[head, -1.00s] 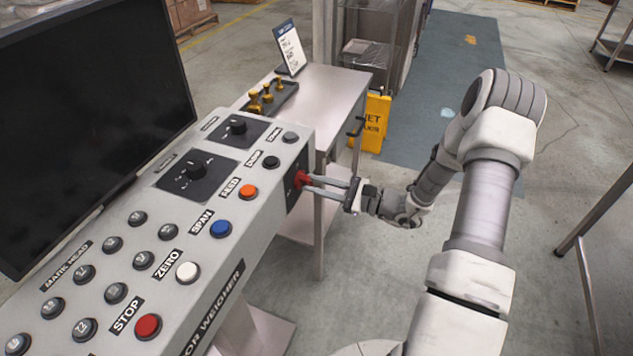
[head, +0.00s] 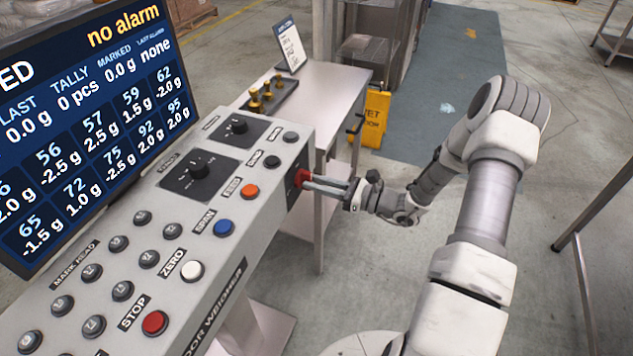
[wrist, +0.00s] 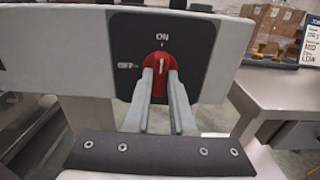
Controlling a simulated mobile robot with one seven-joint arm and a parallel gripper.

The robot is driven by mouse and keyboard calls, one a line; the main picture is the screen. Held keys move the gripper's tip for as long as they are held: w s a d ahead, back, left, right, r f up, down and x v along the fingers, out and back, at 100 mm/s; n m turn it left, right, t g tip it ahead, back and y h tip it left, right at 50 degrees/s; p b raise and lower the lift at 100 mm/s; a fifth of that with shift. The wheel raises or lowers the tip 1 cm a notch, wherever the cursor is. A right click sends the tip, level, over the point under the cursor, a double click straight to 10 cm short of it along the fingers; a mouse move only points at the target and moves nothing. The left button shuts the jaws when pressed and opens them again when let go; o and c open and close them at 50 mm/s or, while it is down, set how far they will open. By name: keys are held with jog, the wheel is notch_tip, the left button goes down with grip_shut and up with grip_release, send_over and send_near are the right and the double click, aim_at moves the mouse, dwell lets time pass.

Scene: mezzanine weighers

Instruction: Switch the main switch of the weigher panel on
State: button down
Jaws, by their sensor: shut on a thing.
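The weigher panel (head: 150,255) is a grey sloped console at the left of the head view. Its main switch is a red rotary knob (wrist: 160,68) on a black plate (wrist: 128,52) on the panel's end face. In the wrist view the knob's white mark points up at the word ON. My gripper (wrist: 161,78) is shut on the red knob, one finger on each side; it also shows from the side in the head view (head: 308,180). The panel's screen (head: 85,110) is lit and shows "no alarm" and rows of gram values.
Buttons and two black dials (head: 198,178) cover the panel's top. Behind it a steel table (head: 335,85) holds brass weights (head: 262,95) and a sign (head: 290,45). A yellow wet-floor sign (head: 376,118) stands beyond my wrist. Another table (head: 590,190) stands at the right edge.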

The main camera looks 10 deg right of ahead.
jog(key=c, duration=0.8)
grip_release()
jog(key=shift+o, duration=0.2)
jog(key=shift+s+d, duration=0.1)
jog(key=shift+d, duration=0.05)
jog(key=v, duration=1.7)
jog(key=shift+b, duration=0.35)
